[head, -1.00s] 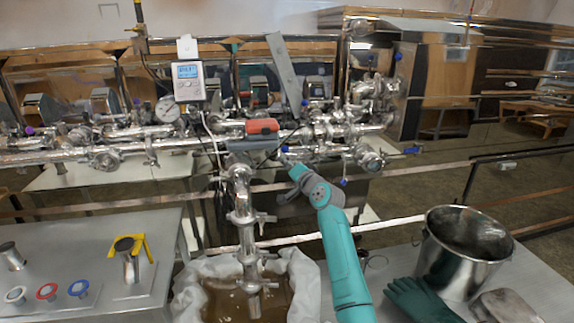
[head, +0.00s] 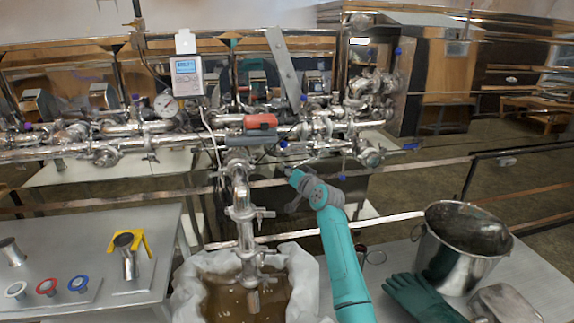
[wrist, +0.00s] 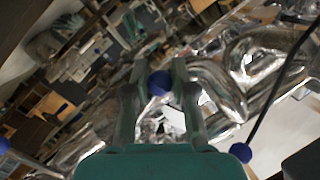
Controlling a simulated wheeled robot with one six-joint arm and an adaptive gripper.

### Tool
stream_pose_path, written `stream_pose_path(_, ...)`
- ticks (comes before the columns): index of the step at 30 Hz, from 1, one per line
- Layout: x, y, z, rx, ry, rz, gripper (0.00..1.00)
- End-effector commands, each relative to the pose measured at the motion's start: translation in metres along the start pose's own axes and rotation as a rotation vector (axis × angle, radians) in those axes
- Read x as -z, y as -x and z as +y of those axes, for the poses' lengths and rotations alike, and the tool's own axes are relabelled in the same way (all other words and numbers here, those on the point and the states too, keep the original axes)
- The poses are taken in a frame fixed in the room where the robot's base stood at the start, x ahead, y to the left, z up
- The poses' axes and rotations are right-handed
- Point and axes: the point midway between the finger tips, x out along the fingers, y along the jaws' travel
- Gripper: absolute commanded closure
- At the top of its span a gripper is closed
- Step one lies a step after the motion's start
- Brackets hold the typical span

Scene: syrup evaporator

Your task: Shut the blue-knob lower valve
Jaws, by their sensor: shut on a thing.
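A round blue knob (wrist: 158,83) sits between the two fingers of my gripper (wrist: 159,76) in the wrist view. The fingers are close on either side of it, and the gripper is shut on it. Shiny pipework lies behind the knob. In the head view my teal arm reaches up to the steel pipe manifold (head: 240,140). The gripped knob and the fingertips cannot be made out there. The valve body and its handle angle are not clear in either view.
Other blue knobs show near the grip, one at lower right (wrist: 241,152) in the wrist view. A vertical steel outlet pipe (head: 242,215) stands over a lined tub (head: 303,280) of brown liquid. A steel bucket (head: 440,245) and green gloves (head: 418,298) are at the right.

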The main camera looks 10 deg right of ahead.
Motion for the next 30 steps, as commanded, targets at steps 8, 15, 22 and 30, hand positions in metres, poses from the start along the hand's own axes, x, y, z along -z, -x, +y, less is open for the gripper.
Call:
stream_pose_path(8,-0.012,0.001,0.026,-0.062,0.252,-0.038,1.0)
stream_pose_path(15,-0.018,0.004,0.052,-0.116,0.472,-0.076,1.0)
stream_pose_path(22,-0.018,0.008,0.075,-0.166,0.681,-0.111,1.0)
stream_pose_path(30,-0.013,0.013,0.102,-0.223,0.909,-0.149,1.0)
